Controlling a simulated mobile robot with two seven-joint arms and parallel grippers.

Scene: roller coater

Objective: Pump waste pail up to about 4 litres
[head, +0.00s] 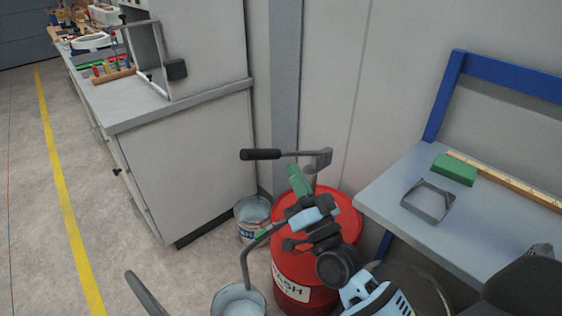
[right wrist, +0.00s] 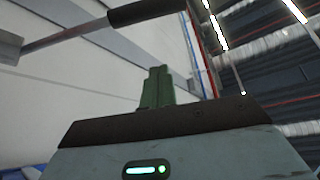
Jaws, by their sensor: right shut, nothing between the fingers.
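A red drum (head: 300,262) with "WASH" lettering stands on the floor and carries a hand pump. The pump's lever with a black grip (head: 262,154) lies about level above the drum; the grip also shows in the right wrist view (right wrist: 146,10). A curved grey spout (head: 246,262) comes down over a metal pail (head: 238,300) at the bottom edge. I cannot tell the level in the pail. My right gripper (head: 297,176), with green fingers, is shut and empty just below the lever, apart from the grip; its fingers show in the right wrist view (right wrist: 157,84). My left gripper is not in view.
A second labelled pail (head: 252,212) stands behind the spout, beside the grey cabinet (head: 190,165).

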